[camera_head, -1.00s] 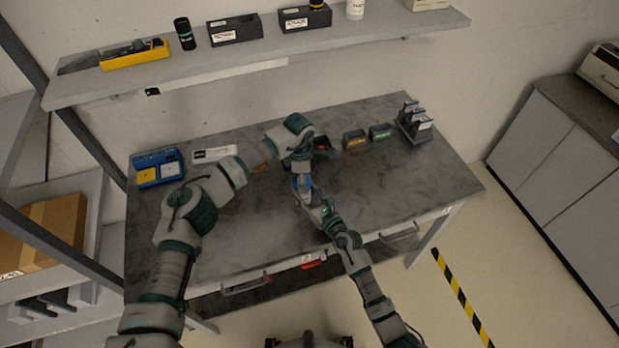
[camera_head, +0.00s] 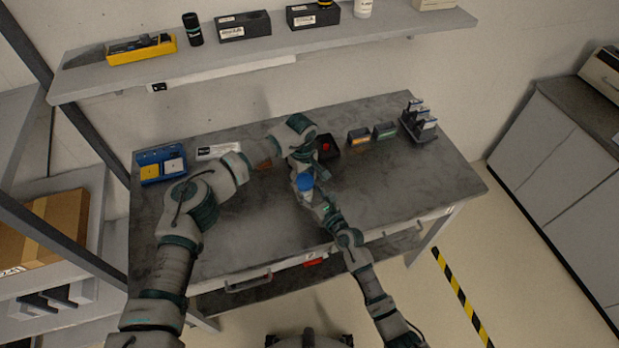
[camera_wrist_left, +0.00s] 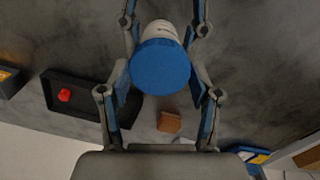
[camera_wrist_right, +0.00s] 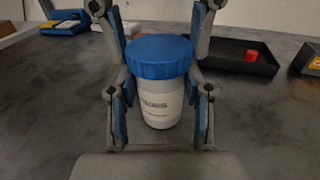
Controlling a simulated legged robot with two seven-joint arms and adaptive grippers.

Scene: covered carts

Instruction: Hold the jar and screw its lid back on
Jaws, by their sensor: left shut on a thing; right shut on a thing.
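The white jar (camera_wrist_right: 160,103) stands upright in the right wrist view, with dark print on its side. The blue lid (camera_wrist_right: 160,56) sits level over its top; how tightly it is seated cannot be told. My right gripper (camera_wrist_right: 158,112) is shut on the jar's body, a pad on each side. In the left wrist view, the lid (camera_wrist_left: 160,68) faces the camera as a round disc between the pads of my left gripper (camera_wrist_left: 160,85), shut on it. In the head view the lid (camera_head: 305,182) shows below the left wrist; most of the jar is hidden.
A black tray (camera_head: 331,155) with a red piece (camera_wrist_right: 251,55) lies close behind the grippers. Small orange (camera_head: 358,137) and green (camera_head: 385,131) bins and a rack (camera_head: 420,128) stand right of it. A blue case (camera_head: 150,172) is at left. The bench's right front is clear.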

